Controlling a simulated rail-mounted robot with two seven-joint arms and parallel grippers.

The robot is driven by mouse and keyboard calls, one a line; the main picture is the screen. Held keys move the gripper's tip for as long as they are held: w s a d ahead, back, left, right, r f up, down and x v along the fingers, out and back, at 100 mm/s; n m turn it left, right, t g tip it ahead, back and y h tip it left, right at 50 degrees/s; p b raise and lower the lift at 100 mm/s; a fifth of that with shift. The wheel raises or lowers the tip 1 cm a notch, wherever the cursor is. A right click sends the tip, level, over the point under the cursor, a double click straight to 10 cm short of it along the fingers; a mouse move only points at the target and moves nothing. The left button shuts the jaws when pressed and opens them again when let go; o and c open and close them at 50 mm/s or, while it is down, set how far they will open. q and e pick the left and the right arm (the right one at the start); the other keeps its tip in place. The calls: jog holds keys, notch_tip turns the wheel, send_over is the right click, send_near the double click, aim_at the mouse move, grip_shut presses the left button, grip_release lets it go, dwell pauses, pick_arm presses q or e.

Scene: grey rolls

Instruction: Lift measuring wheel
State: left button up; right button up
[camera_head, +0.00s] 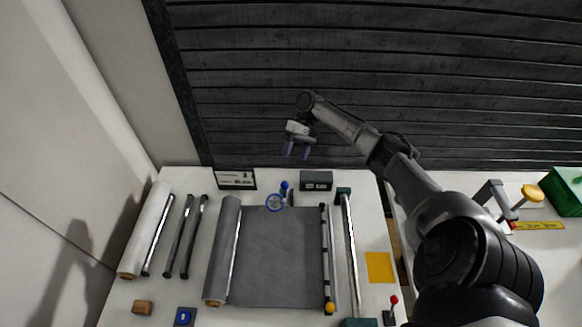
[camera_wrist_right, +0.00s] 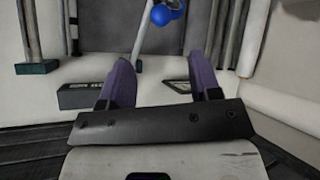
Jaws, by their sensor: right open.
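My right gripper (camera_head: 297,151) has purple fingers and hangs open and empty above and behind the table's back edge. In the wrist view its fingers (camera_wrist_right: 162,75) stand wide apart, with the blue parts beyond them. My left gripper is not in view.
A dark grey box (camera_head: 316,181) and a framed sign (camera_head: 235,179) stand along the back edge. The grey roll (camera_head: 222,250) lies left of the sheet (camera_head: 277,255). A long bar (camera_head: 350,250) and a yellow square (camera_head: 379,267) lie right. Space above the table is free.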

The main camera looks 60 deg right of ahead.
jog(key=shift+v, duration=1.15)
